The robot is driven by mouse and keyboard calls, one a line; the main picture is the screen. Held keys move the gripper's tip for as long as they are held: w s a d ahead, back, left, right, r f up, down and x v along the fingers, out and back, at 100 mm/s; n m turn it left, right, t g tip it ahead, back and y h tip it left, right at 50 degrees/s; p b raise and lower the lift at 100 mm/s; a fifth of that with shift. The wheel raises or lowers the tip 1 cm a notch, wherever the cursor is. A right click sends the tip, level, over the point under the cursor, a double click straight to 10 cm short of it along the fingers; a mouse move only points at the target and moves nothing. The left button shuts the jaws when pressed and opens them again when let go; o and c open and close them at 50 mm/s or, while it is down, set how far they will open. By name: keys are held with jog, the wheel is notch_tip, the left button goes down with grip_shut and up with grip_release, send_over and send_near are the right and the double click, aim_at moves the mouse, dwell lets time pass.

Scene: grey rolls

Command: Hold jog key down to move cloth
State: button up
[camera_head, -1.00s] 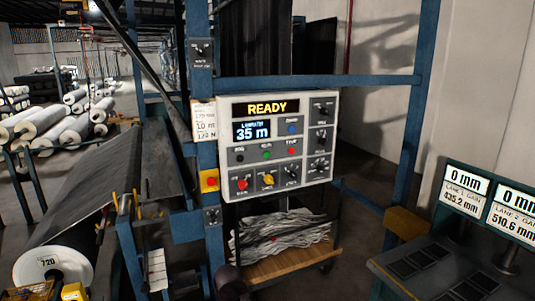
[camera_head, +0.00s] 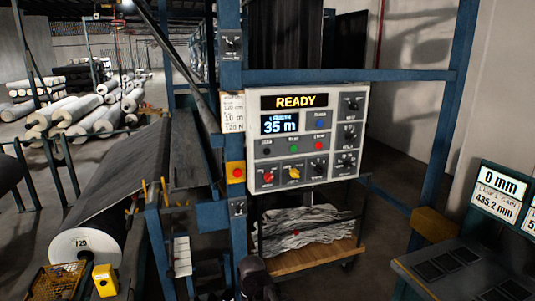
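The white control panel (camera_head: 357,119) stands on the blue frame right of centre. Its screen reads READY, with 35 m on a smaller blue screen (camera_head: 279,123). A dark button (camera_head: 266,149) sits left of a green and a red one in the middle row; its small label looks like JOG but is blurred. The dark cloth (camera_head: 125,165) runs in a sloping sheet from the roll marked 720 (camera_head: 84,244) at the lower left towards the frame. No gripper fingers show. A dark rounded shape at the bottom edge below the panel may be part of my arm; I cannot tell.
A red button on a yellow box (camera_head: 236,172) is on the post left of the panel. A cart (camera_head: 318,259) with crumpled cloth stands below the panel. A console (camera_head: 455,265) with gain displays is at the lower right. White rolls (camera_head: 85,117) are stacked behind, left.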

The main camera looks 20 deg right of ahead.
grip_shut()
dwell(1.4)
